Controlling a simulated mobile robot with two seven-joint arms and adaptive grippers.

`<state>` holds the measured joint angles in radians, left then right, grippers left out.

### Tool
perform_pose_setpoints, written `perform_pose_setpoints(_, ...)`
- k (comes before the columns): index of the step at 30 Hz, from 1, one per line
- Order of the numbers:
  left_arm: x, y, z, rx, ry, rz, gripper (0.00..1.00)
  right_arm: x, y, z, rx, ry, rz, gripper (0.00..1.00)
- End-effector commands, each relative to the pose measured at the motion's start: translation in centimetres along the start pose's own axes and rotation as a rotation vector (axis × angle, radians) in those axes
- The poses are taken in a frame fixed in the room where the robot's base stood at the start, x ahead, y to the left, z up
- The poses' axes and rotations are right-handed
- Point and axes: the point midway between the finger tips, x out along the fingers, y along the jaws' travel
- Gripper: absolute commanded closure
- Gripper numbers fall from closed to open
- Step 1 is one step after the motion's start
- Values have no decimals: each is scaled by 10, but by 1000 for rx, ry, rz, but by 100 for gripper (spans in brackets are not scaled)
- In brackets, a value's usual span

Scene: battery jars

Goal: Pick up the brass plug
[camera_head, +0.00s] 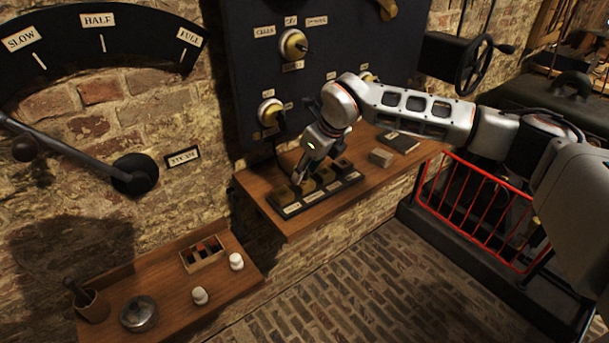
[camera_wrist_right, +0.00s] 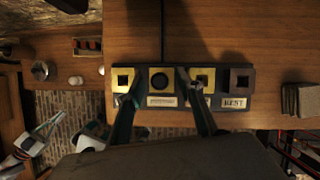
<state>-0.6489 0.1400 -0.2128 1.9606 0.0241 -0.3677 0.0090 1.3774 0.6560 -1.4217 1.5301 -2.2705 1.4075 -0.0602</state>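A dark strip (camera_head: 318,197) on the wooden shelf carries a row of square blocks. In the right wrist view, three are brass-coloured: one with a square dark opening (camera_wrist_right: 123,80), one with a round dark centre (camera_wrist_right: 160,78), and one partly covered by a finger (camera_wrist_right: 204,76). A darker block (camera_wrist_right: 241,81) is above a REST label. I cannot tell which part is the brass plug. My right gripper (camera_head: 300,175) is over the strip; its fingers are spread on either side of the round-centred block (camera_wrist_right: 160,91), with nothing visible between them.
A small block (camera_head: 381,157) and a dark plate (camera_head: 398,142) lie right of the strip. A panel with knobs (camera_head: 293,44) rises behind. A lower shelf (camera_head: 178,290) holds a cup, a round metal object and white knobs. A red railing (camera_head: 480,205) stands at right.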

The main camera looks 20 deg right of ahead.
Motion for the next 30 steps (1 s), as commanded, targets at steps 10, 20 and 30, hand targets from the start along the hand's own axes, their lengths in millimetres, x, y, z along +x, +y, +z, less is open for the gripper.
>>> perform_pose_setpoints(10,0,0,0,0,0,0,100,0,0,0,0,0,0,100)
perform_pose_setpoints(20,0,0,0,0,1,0,100,-8,0,4,0,-1,-1,100)
perform_pose_setpoints(30,1,0,1,-1,1,0,100,-67,-1,31,-1,-5,-3,100)
